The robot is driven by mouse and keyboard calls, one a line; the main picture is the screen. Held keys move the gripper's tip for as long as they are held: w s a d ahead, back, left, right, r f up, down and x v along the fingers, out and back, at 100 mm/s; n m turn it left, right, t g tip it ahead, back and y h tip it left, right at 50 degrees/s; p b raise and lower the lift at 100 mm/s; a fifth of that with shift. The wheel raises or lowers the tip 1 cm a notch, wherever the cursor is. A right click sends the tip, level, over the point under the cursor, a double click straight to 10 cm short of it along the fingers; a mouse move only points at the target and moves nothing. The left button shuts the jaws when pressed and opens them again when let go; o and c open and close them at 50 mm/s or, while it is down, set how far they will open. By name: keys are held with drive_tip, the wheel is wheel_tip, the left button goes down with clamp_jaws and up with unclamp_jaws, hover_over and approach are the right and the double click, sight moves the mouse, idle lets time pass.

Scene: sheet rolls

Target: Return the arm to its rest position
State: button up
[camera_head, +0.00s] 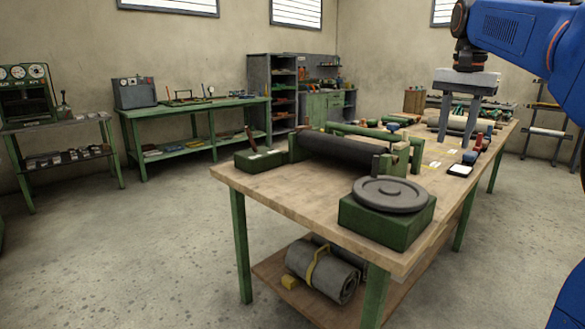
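My gripper (455,140) hangs at the upper right on my blue arm, with its two grey fingers pointing down over the far part of the wooden-topped workbench (265,185). The fingers stand apart, and I see nothing gripped between them. Rolls (465,122) show behind the fingers; the exact height of the fingertips above the bench is hard to tell.
The bench carries a dark roller (340,150) in a green frame and a grey disc (390,194) on a green block. A grey rolled sheet (322,272) lies on its lower shelf. A green side table (190,105) stands along the wall. The left floor is clear.

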drive_tip(key=s+a+f+n+t, duration=0.1)
drive_tip(key=s+a+f+n, duration=0.2)
drive_tip(key=s+f, duration=0.6)
drive_tip(key=s+a+f+n+t, duration=0.1)
drive_tip(key=s+a+f+n, duration=0.2)
drive_tip(key=s+f, duration=0.7)
drive_tip(key=s+a+f+n+t, duration=0.2)
drive_tip(key=s+a+f+n, duration=0.1)
drive_tip(key=s+f, duration=0.7)
wheel_tip(320, 180, down, 3)
drive_tip(key=shift+a+f, duration=0.1)
drive_tip(key=shift+a, duration=0.45)
